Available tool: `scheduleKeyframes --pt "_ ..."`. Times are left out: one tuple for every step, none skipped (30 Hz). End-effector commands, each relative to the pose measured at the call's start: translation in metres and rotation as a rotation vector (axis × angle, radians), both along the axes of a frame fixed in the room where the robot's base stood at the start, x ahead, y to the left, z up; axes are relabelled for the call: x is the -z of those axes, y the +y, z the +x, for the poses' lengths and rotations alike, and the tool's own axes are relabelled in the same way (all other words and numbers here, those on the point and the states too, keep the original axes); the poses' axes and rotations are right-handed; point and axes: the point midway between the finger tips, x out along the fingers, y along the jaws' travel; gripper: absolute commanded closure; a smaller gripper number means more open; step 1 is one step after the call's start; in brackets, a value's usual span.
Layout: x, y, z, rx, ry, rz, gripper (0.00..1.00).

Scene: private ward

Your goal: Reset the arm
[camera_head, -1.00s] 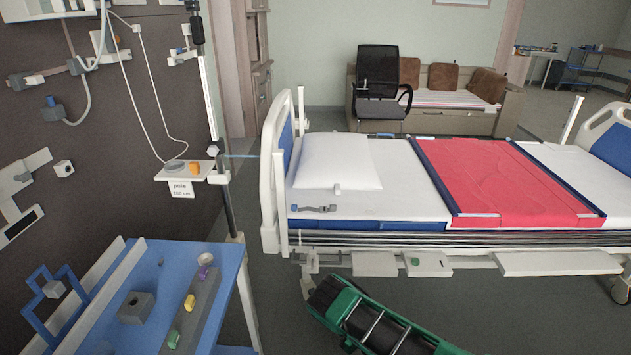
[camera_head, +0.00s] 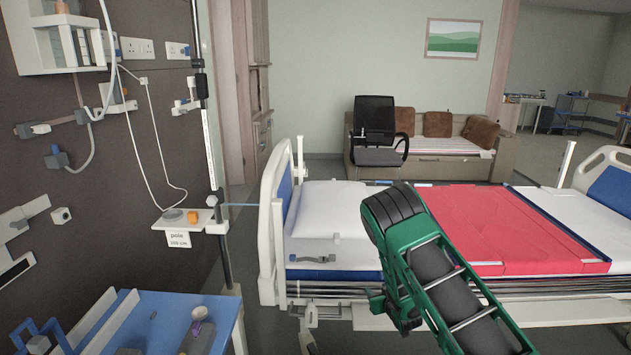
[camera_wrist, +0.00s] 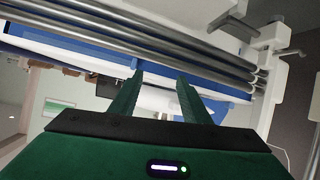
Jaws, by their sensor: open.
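My gripper (camera_wrist: 160,98) shows in the wrist view with its two dark green fingers apart and nothing held between them. Beyond the fingers are the steel rails (camera_wrist: 150,45) and blue side of the bed. In the head view my green and black arm rises from the lower right and bends in front of the bed's near side, covering part of the mattress and red blanket. The fingers cannot be made out clearly there.
The bed (camera_head: 268,235) with its pillow (camera_head: 325,208) and red blanket (camera_head: 520,225) stands close to the arm. A blue table (camera_head: 150,325) with small items is at lower left. A pole shelf (camera_head: 185,222) stands left of the bed. A chair (camera_head: 374,130) is behind it.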

Motion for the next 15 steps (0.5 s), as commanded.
scheduleKeyframes --pt "-0.02 -0.016 0.001 0.037 0.019 -0.002 0.57" --pt "-0.028 -0.024 0.0 0.057 0.036 -0.005 0.57" --pt "-0.039 -0.036 -0.002 0.083 0.06 -0.009 0.57" --pt "-0.047 -0.044 -0.004 0.101 0.077 -0.01 0.57" --pt "-0.055 -0.052 -0.007 0.12 0.095 -0.011 0.57" --pt "-0.066 -0.063 -0.011 0.145 0.116 -0.012 0.57" --pt "-0.074 -0.071 -0.014 0.162 0.133 -0.014 0.57" --pt "-0.082 -0.079 -0.019 0.181 0.152 -0.014 0.57" --pt "-0.093 -0.09 -0.024 0.205 0.176 -0.013 0.57" --pt "-0.1 -0.097 -0.03 0.223 0.194 -0.012 0.57" --pt "-0.108 -0.105 -0.035 0.24 0.212 -0.011 0.57" --pt "-0.118 -0.115 -0.043 0.262 0.236 -0.008 0.57" --pt "-0.126 -0.122 -0.05 0.279 0.254 -0.006 0.57" --pt "-0.134 -0.129 -0.056 0.295 0.272 -0.004 0.57" --pt "-0.143 -0.138 -0.066 0.315 0.297 0.0 0.57"
